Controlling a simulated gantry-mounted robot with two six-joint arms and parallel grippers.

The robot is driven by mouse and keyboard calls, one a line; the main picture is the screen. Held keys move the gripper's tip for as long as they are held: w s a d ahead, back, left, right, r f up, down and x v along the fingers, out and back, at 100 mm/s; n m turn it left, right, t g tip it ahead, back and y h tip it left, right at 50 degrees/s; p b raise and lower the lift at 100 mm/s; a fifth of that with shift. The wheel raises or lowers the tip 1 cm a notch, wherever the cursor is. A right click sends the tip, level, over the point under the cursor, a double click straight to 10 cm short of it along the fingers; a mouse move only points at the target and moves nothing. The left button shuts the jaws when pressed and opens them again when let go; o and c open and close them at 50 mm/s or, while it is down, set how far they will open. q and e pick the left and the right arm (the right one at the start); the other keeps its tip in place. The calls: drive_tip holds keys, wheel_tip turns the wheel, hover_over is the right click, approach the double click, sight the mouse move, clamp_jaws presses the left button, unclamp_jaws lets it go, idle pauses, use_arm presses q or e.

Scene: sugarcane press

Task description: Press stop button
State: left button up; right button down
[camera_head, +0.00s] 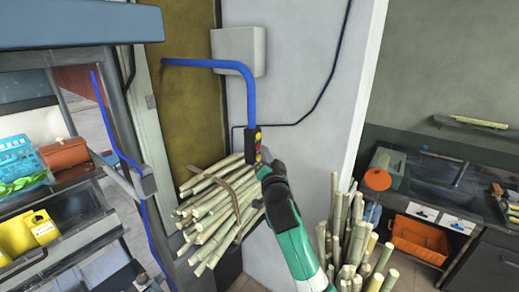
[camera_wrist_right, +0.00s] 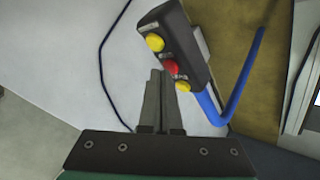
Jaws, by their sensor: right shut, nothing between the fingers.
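A dark control box (camera_head: 252,145) hangs at the end of a blue cable in front of the wall. In the right wrist view the box (camera_wrist_right: 185,42) shows a red button (camera_wrist_right: 172,68) between two yellow buttons; which label each one bears is too small to read. My right gripper (camera_head: 263,155) is shut and empty, with its tips just below and right of the box. My left gripper is not in view.
A tied bundle of cane (camera_head: 215,210) lies below the box on the left. More cane (camera_head: 350,245) stands upright at the lower right. The blue cable (camera_head: 205,63) runs from the board to the box. A dark counter (camera_head: 440,190) stands at the right.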

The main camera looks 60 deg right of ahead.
drive_tip(key=shift+w, duration=0.25)
drive_tip(key=shift+s, duration=0.1)
idle(0.5)
drive_tip(key=shift+s, duration=0.8)
drive_tip(key=s+p, duration=0.3)
drive_tip(key=s, duration=0.2)
drive_tip(key=shift+a, duration=0.2)
idle(0.6)
